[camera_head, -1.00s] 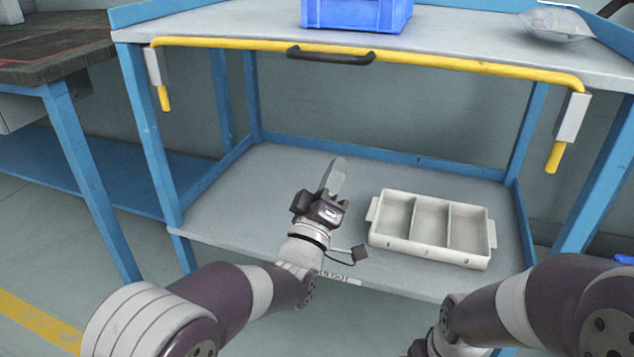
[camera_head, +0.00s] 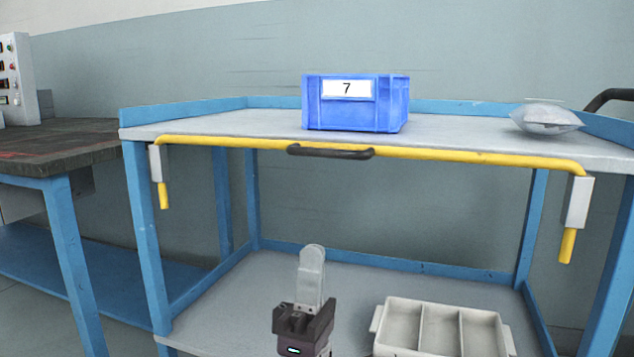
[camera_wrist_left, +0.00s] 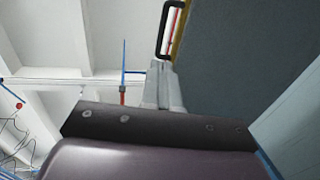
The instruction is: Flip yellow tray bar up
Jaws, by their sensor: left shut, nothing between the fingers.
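The yellow bar (camera_head: 450,155) runs along the front edge of the bench top in the head view, with a black handle (camera_head: 330,152) near its middle. Its ends go into white side brackets (camera_head: 577,203). My left gripper (camera_head: 312,255) points upward below the bar and handle, over the lower shelf; it is shut and empty. In the left wrist view the closed fingers (camera_wrist_left: 163,85) point up toward the black handle (camera_wrist_left: 165,30), apart from it. My right gripper is not in view.
A blue bin (camera_head: 355,105) labelled 7 and a clear bag (camera_head: 546,118) sit on the bench top (camera_head: 240,125). A white three-compartment tray (camera_head: 441,327) stands on the lower shelf (camera_head: 240,300), right of my left gripper. A dark-topped table (camera_head: 60,145) is at left.

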